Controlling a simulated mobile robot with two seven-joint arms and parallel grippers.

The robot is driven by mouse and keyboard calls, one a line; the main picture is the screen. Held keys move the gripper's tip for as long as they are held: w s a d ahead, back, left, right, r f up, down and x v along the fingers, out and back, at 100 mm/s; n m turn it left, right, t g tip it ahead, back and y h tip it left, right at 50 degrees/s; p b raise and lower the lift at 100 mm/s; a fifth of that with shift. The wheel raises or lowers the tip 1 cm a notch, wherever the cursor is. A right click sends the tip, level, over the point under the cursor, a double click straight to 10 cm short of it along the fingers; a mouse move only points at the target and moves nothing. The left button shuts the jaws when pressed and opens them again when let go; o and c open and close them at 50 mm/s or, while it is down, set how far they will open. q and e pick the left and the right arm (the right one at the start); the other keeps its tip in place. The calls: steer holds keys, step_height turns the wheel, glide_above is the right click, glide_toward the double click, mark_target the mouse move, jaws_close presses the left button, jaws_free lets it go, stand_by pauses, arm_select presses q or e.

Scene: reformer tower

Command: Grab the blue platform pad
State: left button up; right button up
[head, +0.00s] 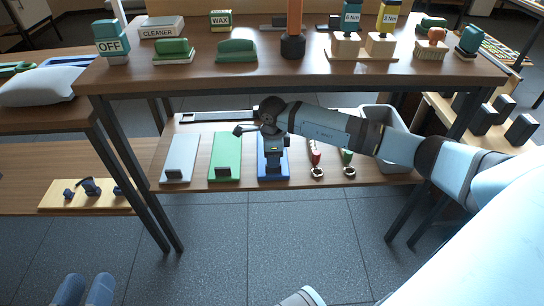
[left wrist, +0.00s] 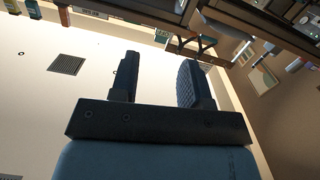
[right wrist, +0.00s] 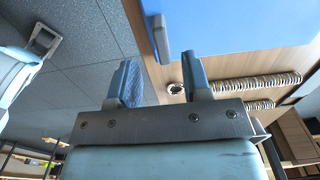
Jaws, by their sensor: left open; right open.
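The blue platform pad (head: 271,176) lies on the lower shelf of the middle table, between a green pad and a pair of straps, partly hidden by my right arm. My right gripper (head: 273,158) reaches in above it. In the right wrist view the blue pad (right wrist: 240,22) fills the upper right, with its raised grip block (right wrist: 161,38) just beyond and roughly between the open, empty fingers (right wrist: 162,82). My left gripper (head: 85,288) points up at the bottom left of the head view, far from the pad. It is open and empty in the left wrist view (left wrist: 158,80).
A green pad (head: 225,142) and a grey pad (head: 182,147) lie left of the blue one. Straps with rings (head: 316,171) and a grey bin (head: 398,166) are to its right. The tabletop (head: 200,72) overhangs the shelf. The floor in front is clear.

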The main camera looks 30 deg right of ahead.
step_height(320, 180, down, 4)
steer(key=shift+d+f+b, duration=0.1)
steer(key=shift+d+b, duration=0.05)
steer(key=shift+b, duration=0.7)
jaws_close()
arm_select(q)
steer(key=shift+w+a+r+m+t, duration=0.1)
steer(key=shift+w+a+m+t, duration=0.25)
steer(key=shift+w+m, duration=0.3)
arm_select(e)
steer(key=shift+r, duration=0.25)
